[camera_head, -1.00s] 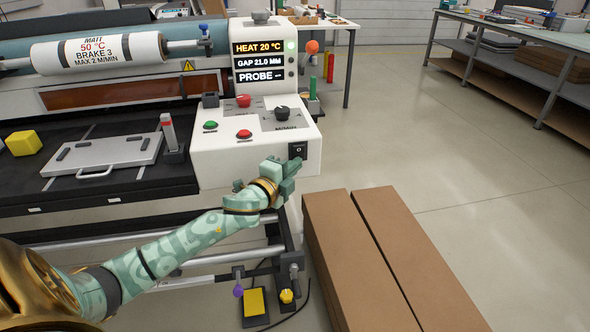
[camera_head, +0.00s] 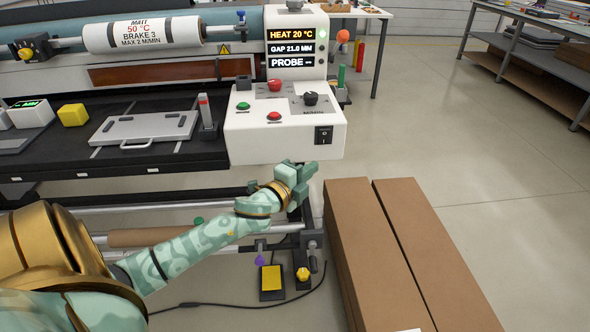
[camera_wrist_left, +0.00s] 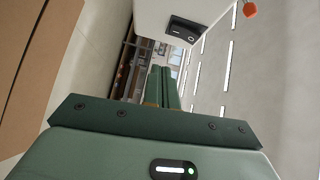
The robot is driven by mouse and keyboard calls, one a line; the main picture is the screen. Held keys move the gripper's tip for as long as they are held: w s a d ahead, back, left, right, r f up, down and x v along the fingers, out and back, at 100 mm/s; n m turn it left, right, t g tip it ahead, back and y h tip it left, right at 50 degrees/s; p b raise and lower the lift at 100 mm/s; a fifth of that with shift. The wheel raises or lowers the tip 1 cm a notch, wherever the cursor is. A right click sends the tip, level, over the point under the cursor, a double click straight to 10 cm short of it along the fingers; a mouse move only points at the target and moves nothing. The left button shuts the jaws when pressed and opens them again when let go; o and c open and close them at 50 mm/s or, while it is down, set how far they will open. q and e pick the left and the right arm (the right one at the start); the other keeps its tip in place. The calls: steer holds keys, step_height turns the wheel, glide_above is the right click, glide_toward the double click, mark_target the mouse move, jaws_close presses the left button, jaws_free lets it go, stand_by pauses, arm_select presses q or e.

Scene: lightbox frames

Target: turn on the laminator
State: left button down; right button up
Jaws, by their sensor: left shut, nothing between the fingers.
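The laminator (camera_head: 258,140) has a white control panel at its right end. A black rocker switch (camera_head: 323,135) with I and O marks is on the front face; it also shows in the left wrist view (camera_wrist_left: 185,29). The display (camera_head: 287,48) is lit and reads HEAT 20 °C, GAP 21.0 MM and PROBE --. My right gripper is not in view.
A green button (camera_head: 243,106), red buttons and a black knob (camera_head: 310,99) are on the panel top. Long brown boxes (camera_head: 400,240) lie right of my left gripper. A yellow pedal (camera_head: 271,278) is below. Open floor lies to the right.

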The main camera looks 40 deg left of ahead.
arm_select(q)
steer(key=s, duration=0.5)
steer(key=shift+s+d+f+p, duration=0.1)
steer(key=shift+d+f+p, duration=0.15)
steer(key=shift+p, duration=0.15)
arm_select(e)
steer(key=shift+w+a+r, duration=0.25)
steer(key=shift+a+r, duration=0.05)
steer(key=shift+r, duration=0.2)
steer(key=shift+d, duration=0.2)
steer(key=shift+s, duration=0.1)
